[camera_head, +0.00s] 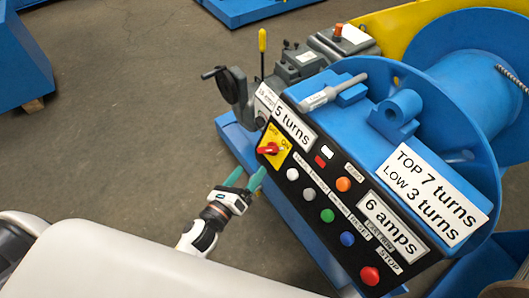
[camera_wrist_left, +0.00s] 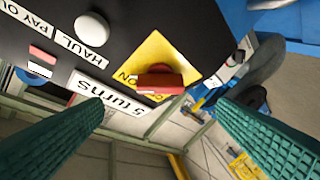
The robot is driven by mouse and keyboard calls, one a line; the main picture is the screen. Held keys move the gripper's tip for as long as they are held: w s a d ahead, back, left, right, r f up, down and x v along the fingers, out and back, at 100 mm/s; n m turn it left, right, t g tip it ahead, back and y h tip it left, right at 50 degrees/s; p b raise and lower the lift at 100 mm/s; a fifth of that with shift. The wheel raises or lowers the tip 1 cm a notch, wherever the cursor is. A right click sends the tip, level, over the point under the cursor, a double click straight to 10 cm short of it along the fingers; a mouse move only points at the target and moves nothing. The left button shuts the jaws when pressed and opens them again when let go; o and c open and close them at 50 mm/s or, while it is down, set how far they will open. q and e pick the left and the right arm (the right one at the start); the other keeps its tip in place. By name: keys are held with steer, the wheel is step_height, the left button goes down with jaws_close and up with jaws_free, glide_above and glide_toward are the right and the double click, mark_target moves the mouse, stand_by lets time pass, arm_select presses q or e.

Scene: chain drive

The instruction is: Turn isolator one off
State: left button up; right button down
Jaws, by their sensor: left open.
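The isolator is a red rotary handle (camera_head: 268,149) on a yellow plate (camera_head: 274,139) at the upper left of the black control panel. In the left wrist view, the red handle (camera_wrist_left: 162,83) lies crosswise on its yellow plate (camera_wrist_left: 151,58), with "ON" lettering partly visible beside it. I cannot tell for certain which position it is set to. My left gripper (camera_head: 245,178) is open, with green fingers just below and left of the handle. In the left wrist view, the handle shows between the spread fingers (camera_wrist_left: 161,108), apart from both. My right gripper is not in view.
Several buttons, including a green one (camera_head: 327,215) and a red stop button (camera_head: 370,275), run down the panel near my left gripper. A blue drum (camera_head: 470,80) stands right, and a grey gearbox with a crank (camera_head: 232,84) behind.

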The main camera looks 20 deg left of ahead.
mark_target(265, 151)
arm_select(q)
steer(key=x, duration=0.8)
steer(key=shift+w+d, duration=0.1)
steer(key=shift+w, duration=0.45)
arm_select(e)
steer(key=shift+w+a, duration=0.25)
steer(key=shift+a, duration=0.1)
arm_select(q)
steer(key=c, duration=1)
steer(key=shift+r+n+y+p, duration=0.15)
steer(key=shift+n+y+p, duration=0.55)
steer(key=shift+n+p, duration=0.35)
steer(key=n+g+y+p, duration=0.1)
steer(key=n+g+p, duration=0.1)
steer(key=n+p, duration=0.2)
steer(key=n+g+y+p, duration=0.1)
steer(key=n+g+p, duration=0.2)
steer(key=n+p, duration=0.2)
steer(key=n+g+y+p, duration=0.1)
steer(key=n+p, duration=0.3)
steer(key=p, duration=0.5)
steer(key=shift+r+g, duration=0.3)
steer(key=shift+g, duration=0.5)
steer(key=shift+f+n+g+p, duration=0.25)
steer(key=shift+n+g+p, duration=0.35)
steer(key=shift+n+p, duration=0.5)
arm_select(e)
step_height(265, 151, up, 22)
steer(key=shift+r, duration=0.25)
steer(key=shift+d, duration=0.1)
